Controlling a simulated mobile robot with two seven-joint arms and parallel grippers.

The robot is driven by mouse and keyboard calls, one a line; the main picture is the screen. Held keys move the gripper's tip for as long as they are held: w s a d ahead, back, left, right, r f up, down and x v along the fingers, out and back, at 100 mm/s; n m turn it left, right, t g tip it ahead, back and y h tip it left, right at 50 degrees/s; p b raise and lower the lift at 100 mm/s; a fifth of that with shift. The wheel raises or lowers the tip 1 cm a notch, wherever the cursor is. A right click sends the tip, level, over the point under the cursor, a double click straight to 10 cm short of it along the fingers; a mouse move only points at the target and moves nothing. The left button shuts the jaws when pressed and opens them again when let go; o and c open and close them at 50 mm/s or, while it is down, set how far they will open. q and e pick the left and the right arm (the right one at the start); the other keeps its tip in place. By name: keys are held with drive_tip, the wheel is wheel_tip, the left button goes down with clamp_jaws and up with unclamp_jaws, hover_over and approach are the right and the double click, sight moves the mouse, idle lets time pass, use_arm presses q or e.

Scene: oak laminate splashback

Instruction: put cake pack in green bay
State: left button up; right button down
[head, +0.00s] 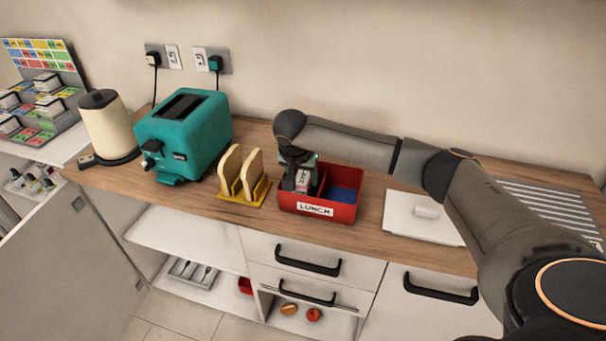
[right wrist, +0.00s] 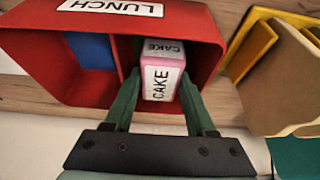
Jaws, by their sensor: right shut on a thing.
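The cake pack (right wrist: 161,82) is pink and white with CAKE lettering; in the head view its top (head: 303,180) shows in the left part of the lunch box. My right gripper (right wrist: 158,100) is shut on it, with one green finger on each side. The red lunch box (head: 340,212) stands on the counter, and its wall also shows in the right wrist view (right wrist: 200,40). I cannot tell whether the pack touches the bay floor. My left gripper is not in view.
The blue bay (head: 343,194) looks empty. Bread slices in a yellow rack (head: 249,194) stand close left of the box. A teal toaster (head: 190,135) and cream kettle (head: 110,128) are farther left. A white board (head: 408,222) lies to the right.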

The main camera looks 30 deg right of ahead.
drive_tip(key=shift+f, duration=0.25)
drive_tip(key=c, duration=0.5)
unclamp_jaws()
